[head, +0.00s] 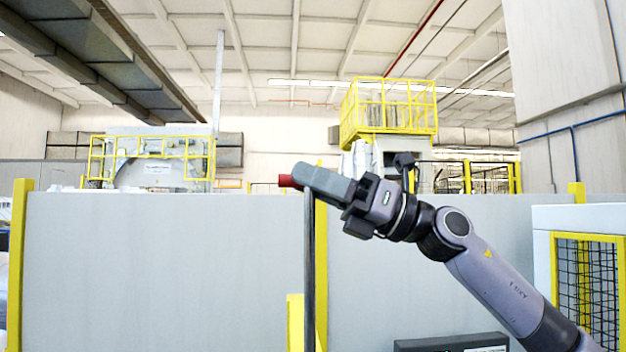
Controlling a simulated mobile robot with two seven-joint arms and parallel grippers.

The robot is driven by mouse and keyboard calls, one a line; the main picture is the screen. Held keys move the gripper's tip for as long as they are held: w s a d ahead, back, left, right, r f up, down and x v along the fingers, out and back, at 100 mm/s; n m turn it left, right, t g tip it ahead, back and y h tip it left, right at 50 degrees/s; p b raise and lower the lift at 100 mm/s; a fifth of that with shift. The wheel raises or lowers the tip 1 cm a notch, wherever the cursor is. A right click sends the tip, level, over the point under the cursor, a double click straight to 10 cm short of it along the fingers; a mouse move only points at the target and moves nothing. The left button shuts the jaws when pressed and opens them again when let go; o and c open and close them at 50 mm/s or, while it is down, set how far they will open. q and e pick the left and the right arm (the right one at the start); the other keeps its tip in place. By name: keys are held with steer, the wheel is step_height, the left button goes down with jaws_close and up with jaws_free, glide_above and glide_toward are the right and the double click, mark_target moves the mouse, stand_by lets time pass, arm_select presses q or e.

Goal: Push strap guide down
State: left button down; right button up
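My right gripper (308,177) is in the middle of the head view, its arm coming in from the lower right. Its grey fingers point left and are seen from the side, so the gap between them is hidden. A red end piece (287,181) shows just past the fingertips, at the top of a dark upright post (309,270). This may be the strap guide; I cannot tell for sure. The fingertips overlap the red piece in the picture, but whether they grip it or only touch it is not visible. My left gripper is not in view.
Grey panels (150,270) with yellow posts (19,260) stand across the front. A mesh fence in a yellow frame (555,290) is at the right. A dark box (450,342) is at the bottom. A yellow-railed platform (390,110) stands behind.

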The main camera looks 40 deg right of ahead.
jaws_close()
steer(key=b, duration=0.7)
glide_above(314, 320)
steer(key=f, duration=0.7)
steer(key=shift+w+d, duration=0.1)
steer(key=shift+w, duration=0.15)
step_height(314, 320, down, 9)
steer(key=b, duration=0.8)
steer(key=shift+r, duration=0.1)
steer(key=shift+f+b, duration=1.1)
steer(key=shift+b, duration=0.2)
steer(key=o, duration=0.5)
jaws_free()
steer(key=shift+o, duration=0.2)
steer(key=shift+d, duration=0.1)
